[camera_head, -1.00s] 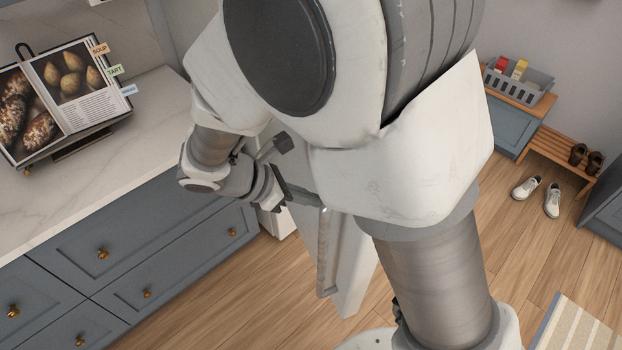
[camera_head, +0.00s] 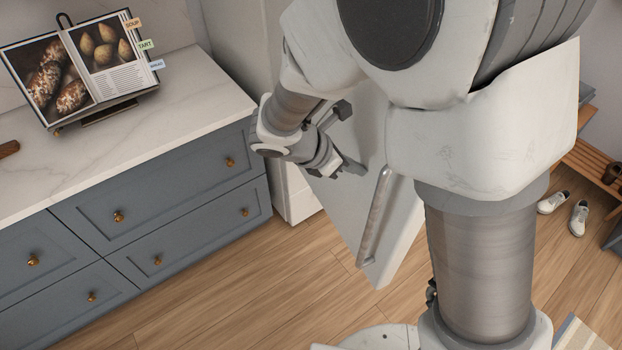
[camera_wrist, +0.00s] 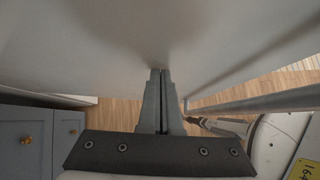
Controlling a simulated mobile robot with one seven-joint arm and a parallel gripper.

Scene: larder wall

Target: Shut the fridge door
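The white fridge door (camera_head: 345,205) stands open, jutting into the room. Its long metal handle (camera_head: 375,215) runs along the free edge. Part of the white fridge body (camera_head: 297,195) shows beside the drawers; the rest is hidden behind my arm and the door. My gripper (camera_head: 358,168) is at the door's face, on the handle side but apart from the handle. In the wrist view the fingers (camera_wrist: 160,72) are together with nothing between them, their tips at or very near the pale door panel (camera_wrist: 90,45). Contact cannot be told for sure.
Blue-grey drawers (camera_head: 165,215) with a marble counter (camera_head: 185,95) stand left of the fridge. An open cookbook (camera_head: 85,65) rests on the counter. Shoes (camera_head: 565,210) lie on the floor at right by a wooden bench (camera_head: 597,168). Wooden floor (camera_head: 255,290) is clear before the drawers.

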